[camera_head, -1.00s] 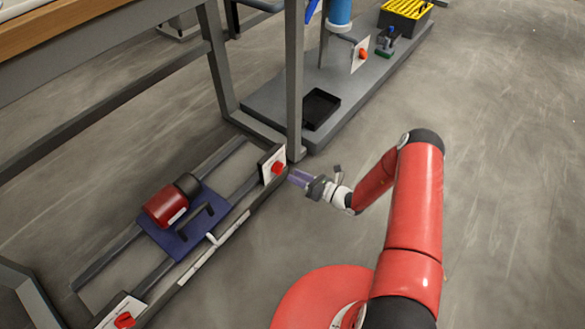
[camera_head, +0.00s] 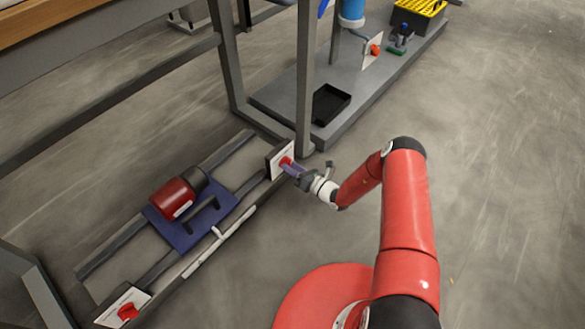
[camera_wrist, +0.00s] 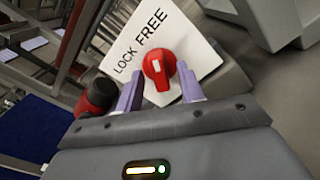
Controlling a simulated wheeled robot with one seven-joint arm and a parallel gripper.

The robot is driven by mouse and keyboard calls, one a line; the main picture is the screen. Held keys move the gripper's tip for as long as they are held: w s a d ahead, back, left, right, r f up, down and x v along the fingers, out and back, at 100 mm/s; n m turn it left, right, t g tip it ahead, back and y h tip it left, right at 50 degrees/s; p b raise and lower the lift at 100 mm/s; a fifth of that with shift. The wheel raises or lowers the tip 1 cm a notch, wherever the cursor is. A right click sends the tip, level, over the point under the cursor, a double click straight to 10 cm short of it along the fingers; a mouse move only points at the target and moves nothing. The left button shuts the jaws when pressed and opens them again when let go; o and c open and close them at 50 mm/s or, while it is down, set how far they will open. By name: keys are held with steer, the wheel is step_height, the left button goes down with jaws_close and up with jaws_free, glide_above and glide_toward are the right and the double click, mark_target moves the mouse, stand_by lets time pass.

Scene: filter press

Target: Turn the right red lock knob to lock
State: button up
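The right red lock knob (camera_head: 286,161) is on a white plate (camera_head: 274,160) at the right end of the floor rail frame. In the wrist view the knob (camera_wrist: 158,70) has a white mark on its face, and the plate (camera_wrist: 190,40) reads LOCK and FREE. The mark seems to point toward FREE. My gripper (camera_head: 291,167) is at the knob, its purple fingers aimed at the plate. In the wrist view my gripper (camera_wrist: 160,84) is open, one fingertip on each side of the knob, with gaps showing. I cannot tell whether either finger touches it.
A blue carriage (camera_head: 187,228) with a red motor (camera_head: 172,198) sits on the rails. Another red knob (camera_head: 127,311) is at the rails' near left end. A grey table leg (camera_head: 305,90) stands just behind the right plate. Floor to the right is clear.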

jaws_close()
steer(key=shift+n, duration=0.4)
steer(key=n, duration=1.3)
stand_by(0.6)
